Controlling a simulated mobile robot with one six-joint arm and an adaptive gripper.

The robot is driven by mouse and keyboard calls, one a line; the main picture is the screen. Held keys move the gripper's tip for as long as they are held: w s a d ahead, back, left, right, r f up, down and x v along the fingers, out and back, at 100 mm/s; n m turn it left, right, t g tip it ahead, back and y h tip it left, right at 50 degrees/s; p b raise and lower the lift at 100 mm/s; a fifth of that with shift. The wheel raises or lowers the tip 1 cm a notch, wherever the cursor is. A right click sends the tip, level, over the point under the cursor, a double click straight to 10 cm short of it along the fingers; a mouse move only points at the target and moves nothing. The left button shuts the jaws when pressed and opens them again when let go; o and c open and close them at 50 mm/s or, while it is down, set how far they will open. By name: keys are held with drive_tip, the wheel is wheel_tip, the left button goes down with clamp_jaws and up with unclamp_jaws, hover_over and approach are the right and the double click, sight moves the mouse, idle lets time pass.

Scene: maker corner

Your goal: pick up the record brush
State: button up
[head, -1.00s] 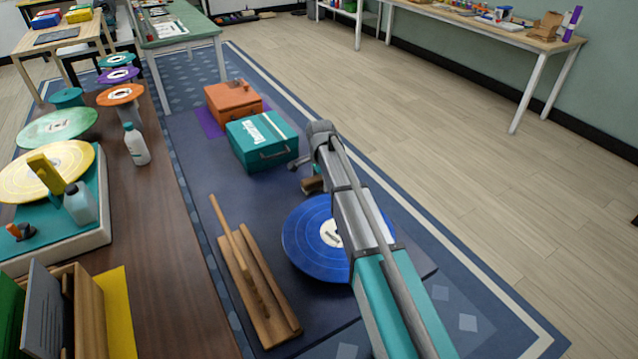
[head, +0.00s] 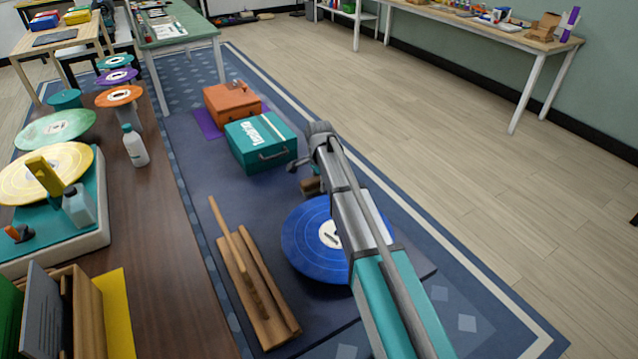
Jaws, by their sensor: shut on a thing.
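A small brown wooden piece, which looks like the record brush (head: 312,187), shows just left of my arm, above the blue rug and behind the blue record. My gripper (head: 307,178) is at the far end of the arm and mostly hidden by the wrist. It appears shut on the brush. The fingers and the far side of the brush cannot be seen clearly. I cannot tell how high the brush is above what lies below it.
A blue record (head: 308,240) lies beside my arm, with a wooden rack (head: 262,300) to its left. A teal case (head: 258,146) and an orange case (head: 231,103) stand beyond. The dark wooden table (head: 165,245) at left holds a turntable and a bottle (head: 134,146). The floor at right is clear.

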drive_tip(key=shift+r, duration=0.2)
wheel_tip(320, 180, up, 2)
drive_tip(key=shift+r+p, duration=0.1)
drive_tip(key=shift+p, duration=1.1)
drive_tip(key=s+a+r+p, duration=0.1)
drive_tip(key=s+r+p, duration=0.9)
drive_tip(key=s, duration=0.4)
drive_tip(key=shift+a+r, duration=0.15)
drive_tip(key=shift+r, duration=0.05)
drive_tip(key=o, duration=0.6)
drive_tip(key=c, duration=0.4)
drive_tip(key=shift+c, duration=0.2)
drive_tip(key=shift+s, duration=0.1)
